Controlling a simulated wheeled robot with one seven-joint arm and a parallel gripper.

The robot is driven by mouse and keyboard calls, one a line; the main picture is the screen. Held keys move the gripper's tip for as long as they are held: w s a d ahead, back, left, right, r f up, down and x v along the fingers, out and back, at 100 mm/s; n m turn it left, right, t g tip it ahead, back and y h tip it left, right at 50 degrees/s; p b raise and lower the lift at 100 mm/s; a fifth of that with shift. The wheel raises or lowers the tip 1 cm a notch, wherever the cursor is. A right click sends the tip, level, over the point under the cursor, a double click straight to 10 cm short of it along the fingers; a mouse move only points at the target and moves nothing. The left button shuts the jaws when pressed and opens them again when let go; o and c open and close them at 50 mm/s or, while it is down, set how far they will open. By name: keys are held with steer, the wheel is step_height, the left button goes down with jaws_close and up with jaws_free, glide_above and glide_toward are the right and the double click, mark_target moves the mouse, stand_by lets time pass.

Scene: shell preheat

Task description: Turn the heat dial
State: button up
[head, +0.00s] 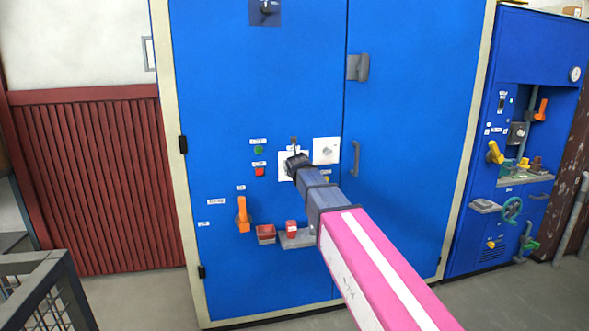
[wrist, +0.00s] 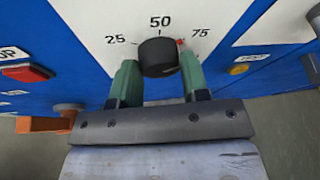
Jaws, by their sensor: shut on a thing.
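The heat dial is a black round knob (wrist: 158,50) on a white plate (wrist: 95,22) marked 25, 50 and 75. A small red mark shows at the knob's right edge, beside the 75. My gripper (wrist: 160,68) has one green finger on each side of the knob and is shut on it. In the head view my gripper (head: 295,164) is at the white plate (head: 283,159) on the blue cabinet door, and my arm hides most of the knob.
A second white plate with a dial (head: 327,150) is just right. A green button (head: 258,150) and a red button (head: 259,171) are left. An orange lever (head: 243,214), a red bin (head: 266,234) and a grey shelf (head: 298,240) are below. A door handle (head: 356,158) is farther right.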

steer(key=shift+d+f, duration=0.1)
steer(key=shift+f, duration=0.05)
stand_by(0.4)
steer(key=o, duration=0.9)
steer(key=shift+s, duration=0.15)
steer(key=v, duration=1)
steer(key=shift+s, duration=0.25)
steer(key=shift+d, duration=0.1)
